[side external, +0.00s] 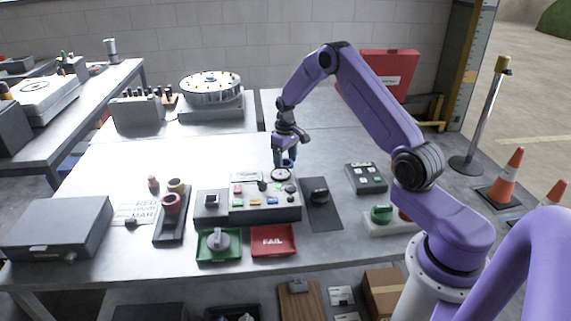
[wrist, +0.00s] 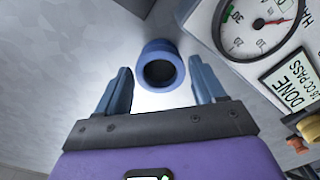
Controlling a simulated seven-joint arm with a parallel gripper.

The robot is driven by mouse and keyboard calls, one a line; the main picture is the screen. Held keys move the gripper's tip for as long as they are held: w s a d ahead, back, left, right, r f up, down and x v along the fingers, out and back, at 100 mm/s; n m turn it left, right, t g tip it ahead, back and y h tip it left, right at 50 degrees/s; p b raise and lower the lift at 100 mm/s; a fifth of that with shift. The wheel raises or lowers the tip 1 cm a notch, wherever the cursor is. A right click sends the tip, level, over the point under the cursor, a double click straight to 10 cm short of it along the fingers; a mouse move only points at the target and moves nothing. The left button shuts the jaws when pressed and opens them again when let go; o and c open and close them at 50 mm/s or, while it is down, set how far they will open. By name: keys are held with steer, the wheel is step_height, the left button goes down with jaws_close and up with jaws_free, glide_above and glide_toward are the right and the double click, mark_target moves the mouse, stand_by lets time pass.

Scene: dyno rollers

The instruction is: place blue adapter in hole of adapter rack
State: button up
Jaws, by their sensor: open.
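The blue adapter (wrist: 160,52) is a short hollow cylinder standing on the bench, seen from above in the wrist view. In the side view it is a small blue shape (side external: 288,163) behind the gauge panel. My gripper (wrist: 159,70) is open, with one finger on each side of the adapter and visible gaps between. My gripper (side external: 286,152) also shows in the side view, low over the bench and pointing down. A dark tray (side external: 168,235), which looks like the adapter rack, holds a red adapter (side external: 171,203) and a tan one (side external: 177,186). Its hole is not clear.
The gauge panel (side external: 265,212) with buttons stands close in front of the adapter; its dial (wrist: 262,22) is near my right finger. A green tray (side external: 207,258) and a red FAIL tray (side external: 284,252) lie at the front. A grey case (side external: 55,225) sits far left.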

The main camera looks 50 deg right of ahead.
mark_target(285, 166)
step_height(285, 166, up, 10)
steer(key=s+a+r+n, duration=0.35)
steer(key=s+a, duration=0.35)
steer(key=a, duration=0.5)
steer(key=s+a+r+n, duration=0.3)
steer(key=s+a+r, duration=0.3)
steer(key=a, duration=0.6)
steer(key=s+a+n, duration=0.1)
steer(key=s+n, duration=0.5)
steer(key=s, duration=1.9)
steer(key=shift+a+f, duration=0.2)
steer(key=shift+f, duration=0.25)
steer(key=o, duration=0.3)
steer(key=shift+s+d+f, duration=0.1)
steer(key=shift+s+d, duration=0.05)
steer(key=shift+s, duration=0.3)
steer(key=shift+o, duration=0.2)
steer(key=shift+w, duration=0.15)
